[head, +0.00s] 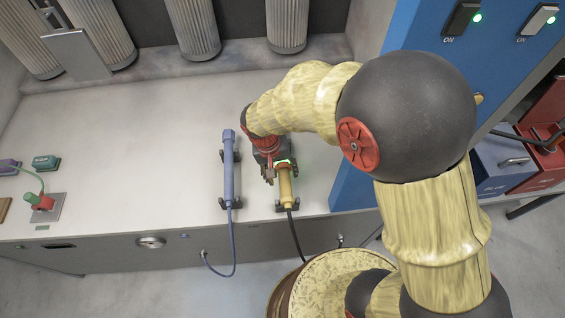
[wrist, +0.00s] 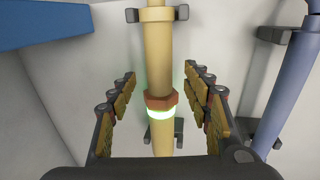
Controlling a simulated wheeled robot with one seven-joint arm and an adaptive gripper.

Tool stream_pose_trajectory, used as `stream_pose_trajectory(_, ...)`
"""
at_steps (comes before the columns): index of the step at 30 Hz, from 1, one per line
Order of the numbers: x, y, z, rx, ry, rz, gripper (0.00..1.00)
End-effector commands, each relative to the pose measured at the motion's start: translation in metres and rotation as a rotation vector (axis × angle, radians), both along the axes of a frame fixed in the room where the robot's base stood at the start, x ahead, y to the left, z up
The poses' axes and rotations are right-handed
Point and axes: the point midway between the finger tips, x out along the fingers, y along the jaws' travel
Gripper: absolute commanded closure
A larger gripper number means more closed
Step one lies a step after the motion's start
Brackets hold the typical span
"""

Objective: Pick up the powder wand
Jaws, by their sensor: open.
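A yellow wand (head: 285,188) with a black hose lies in dark holders near the counter's front edge. The wrist view shows this yellow wand (wrist: 157,50) running between my fingers, with an orange-brown collar and a glowing ring. A blue wand (head: 229,170) with a blue hose lies in its own holders to the left; in the wrist view the blue wand (wrist: 288,85) is at the right, outside my fingers. No label shows which is the powder wand. My gripper (wrist: 160,76) is open, one finger on each side of the yellow wand, with gaps visible. My arm hides part of the yellow wand in the head view.
The pale counter (head: 130,150) is mostly clear to the left. A blue cabinet (head: 360,160) stands close on the right of the yellow wand. Grey ribbed cylinders (head: 192,25) stand at the back. A red-and-green device (head: 40,203) sits at the far left.

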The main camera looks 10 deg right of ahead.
Motion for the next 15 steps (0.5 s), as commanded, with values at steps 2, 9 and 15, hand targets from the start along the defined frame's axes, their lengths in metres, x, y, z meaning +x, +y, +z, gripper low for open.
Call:
stream_pose_trajectory(2,-0.002,-0.004,-0.015,-0.001,0.003,-0.001,0.51)
stream_pose_trajectory(9,-0.001,-0.006,-0.025,0.000,0.001,-0.001,0.51)
stream_pose_trajectory(15,-0.001,-0.006,-0.024,0.000,0.001,0.000,0.57)
